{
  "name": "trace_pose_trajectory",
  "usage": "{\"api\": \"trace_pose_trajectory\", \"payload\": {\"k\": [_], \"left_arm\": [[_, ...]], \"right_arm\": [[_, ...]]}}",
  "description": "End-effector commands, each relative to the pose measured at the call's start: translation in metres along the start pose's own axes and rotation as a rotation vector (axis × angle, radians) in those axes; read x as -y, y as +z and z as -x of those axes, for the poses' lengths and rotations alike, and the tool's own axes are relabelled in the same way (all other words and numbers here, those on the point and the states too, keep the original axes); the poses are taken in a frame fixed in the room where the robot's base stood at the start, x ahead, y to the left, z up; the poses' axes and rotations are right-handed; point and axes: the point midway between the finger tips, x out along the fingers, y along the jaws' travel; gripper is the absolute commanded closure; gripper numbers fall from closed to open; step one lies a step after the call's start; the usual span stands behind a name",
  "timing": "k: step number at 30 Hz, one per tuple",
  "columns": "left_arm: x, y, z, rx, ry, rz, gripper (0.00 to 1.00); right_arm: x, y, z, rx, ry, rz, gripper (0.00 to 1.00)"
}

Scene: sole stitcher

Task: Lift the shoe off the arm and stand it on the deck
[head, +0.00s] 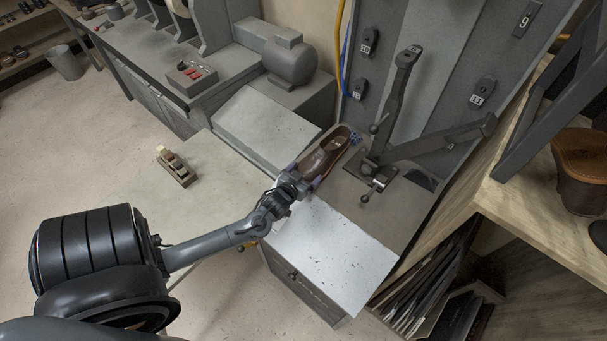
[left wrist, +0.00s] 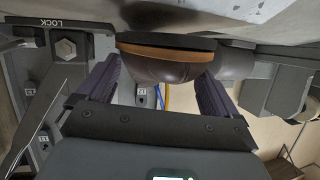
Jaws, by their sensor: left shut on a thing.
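The brown leather shoe (head: 325,152) is at the back of the machine's grey deck (head: 385,215), left of the stitcher's dark arm (head: 440,140) and apart from it in the head view. My left gripper (head: 303,180) is shut on the near end of the shoe. In the left wrist view, the shoe (left wrist: 165,68) sits between the two purple-padded fingers (left wrist: 160,88), with its tan welt and dark sole toward the top of the picture. The sole is close to a grey surface there; I cannot tell whether it touches. My right gripper is out of view.
An upright dark lever (head: 398,90) and a small clamp base (head: 375,178) stand right of the shoe. A pale metal plate (head: 330,245) lies in front. A wooden shelf (head: 540,215) with another brown shoe (head: 582,170) is at right. A bench with a motor (head: 290,60) is behind.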

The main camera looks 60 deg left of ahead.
Motion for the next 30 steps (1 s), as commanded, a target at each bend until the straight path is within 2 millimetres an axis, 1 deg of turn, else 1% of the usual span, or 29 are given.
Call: {"api": "trace_pose_trajectory", "payload": {"k": [10, 22, 30], "left_arm": [[0.0, -0.002, 0.0, -0.005, 0.0, 0.002, 0.79], [-0.001, 0.008, -0.004, -0.005, 0.0, 0.002, 0.79], [-0.001, 0.008, -0.004, -0.005, 0.0, 0.002, 0.79]], "right_arm": [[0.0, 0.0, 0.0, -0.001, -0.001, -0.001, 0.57], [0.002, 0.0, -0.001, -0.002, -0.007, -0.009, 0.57], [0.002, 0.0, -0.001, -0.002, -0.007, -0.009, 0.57]]}}
